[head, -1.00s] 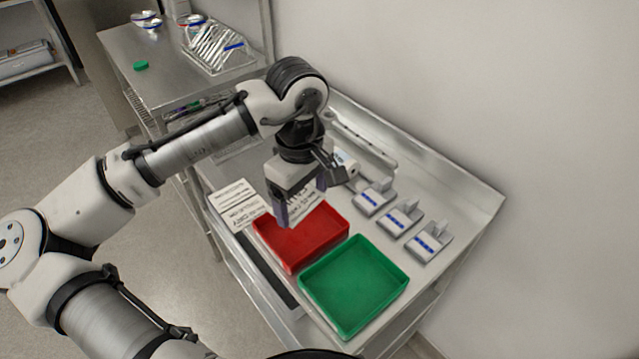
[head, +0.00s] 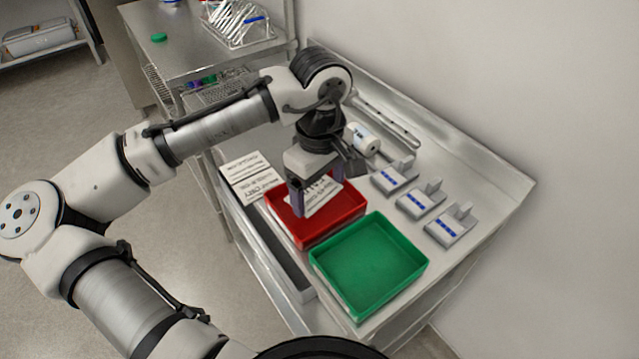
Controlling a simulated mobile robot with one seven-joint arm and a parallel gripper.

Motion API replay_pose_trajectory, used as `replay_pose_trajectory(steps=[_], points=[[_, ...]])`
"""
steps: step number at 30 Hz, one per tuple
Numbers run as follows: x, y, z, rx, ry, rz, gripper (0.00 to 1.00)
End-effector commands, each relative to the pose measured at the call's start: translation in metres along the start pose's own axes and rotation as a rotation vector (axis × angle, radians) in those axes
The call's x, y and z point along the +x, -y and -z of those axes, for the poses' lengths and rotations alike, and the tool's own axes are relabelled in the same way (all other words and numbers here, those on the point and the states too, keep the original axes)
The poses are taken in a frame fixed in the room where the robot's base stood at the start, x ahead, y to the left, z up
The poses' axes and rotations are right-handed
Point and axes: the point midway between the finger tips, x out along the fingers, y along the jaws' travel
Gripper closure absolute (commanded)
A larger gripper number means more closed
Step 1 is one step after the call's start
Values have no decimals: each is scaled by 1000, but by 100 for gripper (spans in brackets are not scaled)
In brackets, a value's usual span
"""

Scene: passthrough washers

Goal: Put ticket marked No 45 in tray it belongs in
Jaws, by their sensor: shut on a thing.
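My gripper (head: 312,200) is over the red tray (head: 345,222) and is shut on a white ticket (head: 323,193) with dark print. The print is too small and partly covered, so I cannot read its number. The ticket is tilted and sits above or within the far part of the red tray; I cannot tell whether it touches the tray. The green tray (head: 368,265) is empty and stands beside the red tray, nearer to me and to the right.
White printed cards (head: 250,178) lie left of the red tray. Several grey blocks with blue marks (head: 420,200) line the right side. A white roll (head: 362,138) lies behind my gripper. A wall bounds the right. Another metal table (head: 185,45) stands at the back left.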

Motion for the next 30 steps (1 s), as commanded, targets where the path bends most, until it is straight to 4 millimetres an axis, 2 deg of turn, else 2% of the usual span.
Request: replay_pose_trajectory(steps=[4, 5, 8, 15, 19, 23, 30], points=[[0, 0, 0, 0, 0, 0, 37], [0, 0, 0, 0, 0, 0, 13], [0, 0, 0, 0, 0, 0, 0], [-1, 0, 0, 0, 0, -1, 0], [-11, -1, 0, -1, -1, -3, 0], [-34, -1, 0, 0, -1, -4, 0], [-90, -1, 0, 0, -2, -3, 0]])
